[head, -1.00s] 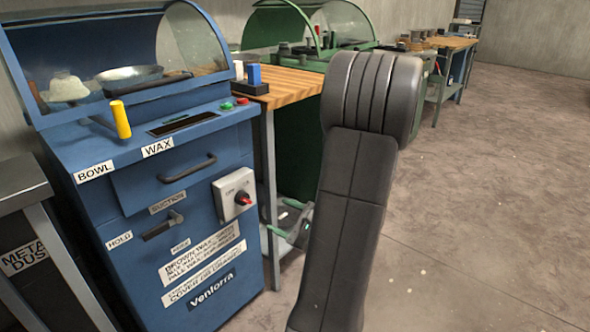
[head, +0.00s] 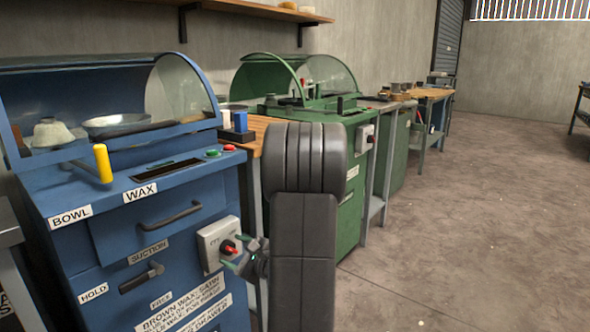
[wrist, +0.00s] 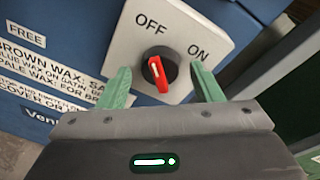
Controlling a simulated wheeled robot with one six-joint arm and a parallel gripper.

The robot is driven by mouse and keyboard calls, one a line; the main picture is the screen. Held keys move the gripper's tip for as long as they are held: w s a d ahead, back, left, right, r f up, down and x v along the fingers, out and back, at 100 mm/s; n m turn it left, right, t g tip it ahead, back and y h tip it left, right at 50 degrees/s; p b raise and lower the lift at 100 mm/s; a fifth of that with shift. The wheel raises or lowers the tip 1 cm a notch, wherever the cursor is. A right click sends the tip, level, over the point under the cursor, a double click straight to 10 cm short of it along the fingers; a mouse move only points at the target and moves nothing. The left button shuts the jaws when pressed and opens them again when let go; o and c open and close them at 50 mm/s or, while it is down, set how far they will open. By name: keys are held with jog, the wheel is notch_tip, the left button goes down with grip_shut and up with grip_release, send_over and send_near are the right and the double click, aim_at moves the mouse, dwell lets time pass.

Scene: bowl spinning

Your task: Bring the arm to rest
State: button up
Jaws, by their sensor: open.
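In the head view my gripper (head: 242,262) is small, just right of and below the switch (head: 229,247) on the front of the blue machine (head: 75,183). My dark arm link hides part of the gripper and what lies behind it.
A metal bowl (head: 115,124) sits under the blue machine's clear hood, with a yellow-handled lever (head: 103,163) in front. A wooden bench (head: 262,124) and a green machine (head: 349,215) stand to the right. The concrete floor (head: 460,220) at right is clear.

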dwell(0.3)
jog(key=p+v, duration=0.3)
jog(key=v, duration=1.1)
jog(key=b+x, duration=0.1)
jog(key=x, duration=0.6)
jog(key=b+x, duration=0.1)
jog(key=x, duration=0.6)
jog(key=shift+r, duration=0.2)
jog(key=m+p, duration=0.3)
jog(key=p, duration=0.1)
jog(key=m+g+y+p, duration=0.1)
jog(key=m+p, duration=0.4)
jog(key=p, duration=0.1)
jog(key=shift+w+d, duration=0.1)
jog(key=shift+d, duration=0.05)
jog(key=m+p, duration=0.1)
jog(key=m, duration=0.1)
jog(key=m+y+p, duration=0.1)
jog(key=m+p, duration=0.1)
jog(key=shift+f+m, duration=0.2)
jog(key=shift+m, duration=0.1)
jog(key=m+p, duration=0.1)
jog(key=m, duration=0.3)
jog(key=shift+f+p, duration=0.15)
jog(key=shift+p, duration=0.15)
jog(key=shift+y, duration=0.3)
